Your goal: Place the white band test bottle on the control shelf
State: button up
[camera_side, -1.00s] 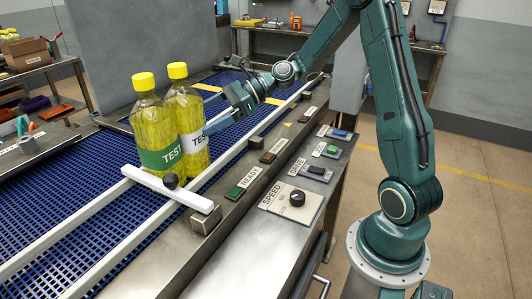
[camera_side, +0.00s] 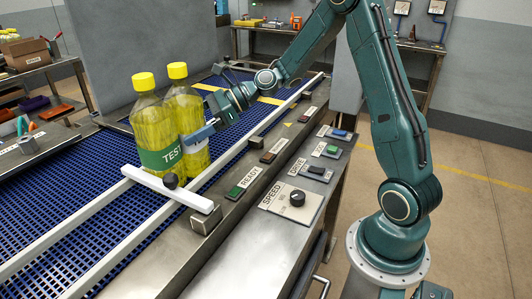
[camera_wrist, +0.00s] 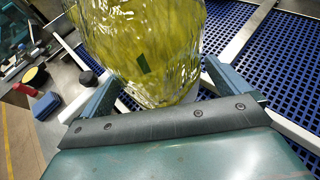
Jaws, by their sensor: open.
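The white band test bottle (camera_side: 187,108), yellow with a yellow cap, stands upright on the blue conveyor. It is behind and right of a similar green band bottle (camera_side: 154,128), very close to it. My gripper (camera_side: 202,131) is at the white band bottle's right side, with a blue finger covering most of its band. In the wrist view, a yellow bottle body (camera_wrist: 150,45) lies between my spread fingers (camera_wrist: 160,78), its cap out of frame. I cannot tell whether the fingers touch it. Which surface is the control shelf is unclear.
A white bar (camera_side: 165,189) with a black knob crosses the lane in front of the bottles. White rails (camera_side: 62,236) run along the conveyor. A panel with a speed dial (camera_side: 292,201) and several labelled buttons borders the right side. A grey wall panel (camera_side: 140,45) stands behind.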

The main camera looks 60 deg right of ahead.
jog(key=shift+r, duration=0.1)
jog(key=c, duration=1.6)
jog(key=shift+d+r, duration=0.1)
jog(key=shift+d+r, duration=0.55)
jog(key=d+r, duration=0.6)
jog(key=d, duration=0.6)
jog(key=shift+d+r, duration=0.35)
